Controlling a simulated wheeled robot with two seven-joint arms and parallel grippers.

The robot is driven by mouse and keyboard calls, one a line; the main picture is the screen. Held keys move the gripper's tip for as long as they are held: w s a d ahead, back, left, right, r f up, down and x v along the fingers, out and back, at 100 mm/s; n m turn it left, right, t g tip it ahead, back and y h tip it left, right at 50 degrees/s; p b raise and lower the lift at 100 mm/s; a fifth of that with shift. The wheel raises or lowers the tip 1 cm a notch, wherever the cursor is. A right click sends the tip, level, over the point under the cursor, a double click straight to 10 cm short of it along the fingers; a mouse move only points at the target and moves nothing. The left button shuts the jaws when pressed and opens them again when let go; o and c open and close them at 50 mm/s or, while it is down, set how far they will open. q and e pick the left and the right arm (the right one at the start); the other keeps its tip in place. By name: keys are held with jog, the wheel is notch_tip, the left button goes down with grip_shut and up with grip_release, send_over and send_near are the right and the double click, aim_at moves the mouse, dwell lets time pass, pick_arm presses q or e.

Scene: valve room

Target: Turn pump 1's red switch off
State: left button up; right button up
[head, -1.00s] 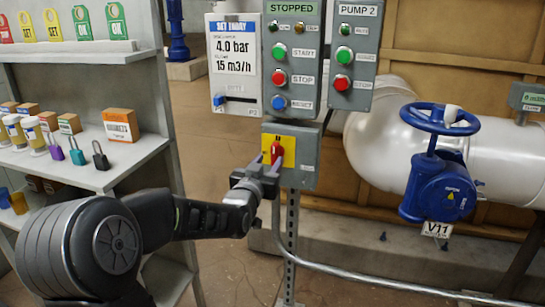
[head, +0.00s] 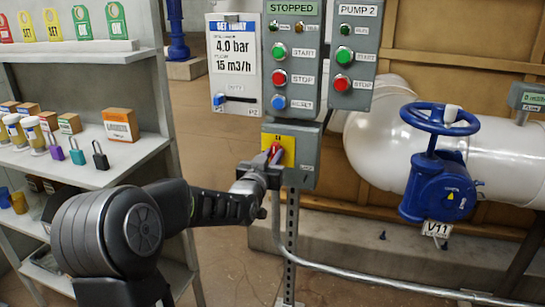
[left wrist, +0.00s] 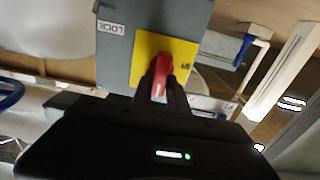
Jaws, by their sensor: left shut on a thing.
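The red switch handle (head: 275,150) sits on a yellow plate (head: 288,143) on a grey box (head: 305,160) below the pump control panel. My left gripper (head: 268,160) is at the switch, with its fingers shut on the red handle. In the left wrist view the red handle (left wrist: 161,78) shows between the two dark fingers (left wrist: 160,92), with the yellow plate (left wrist: 180,55) behind it. The handle looks tilted in the head view. The fingers hide part of it. My right gripper is not in view.
The panel (head: 291,60) above reads STOPPED; a PUMP 2 panel (head: 354,50) is beside it. A curved conduit (head: 345,280) runs below right. A blue handwheel valve (head: 437,180) stands right. Shelves with padlocks (head: 100,155) and boxes stand left.

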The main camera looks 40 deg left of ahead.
pick_arm(q)
grip_shut()
jog(key=shift+f, duration=0.1)
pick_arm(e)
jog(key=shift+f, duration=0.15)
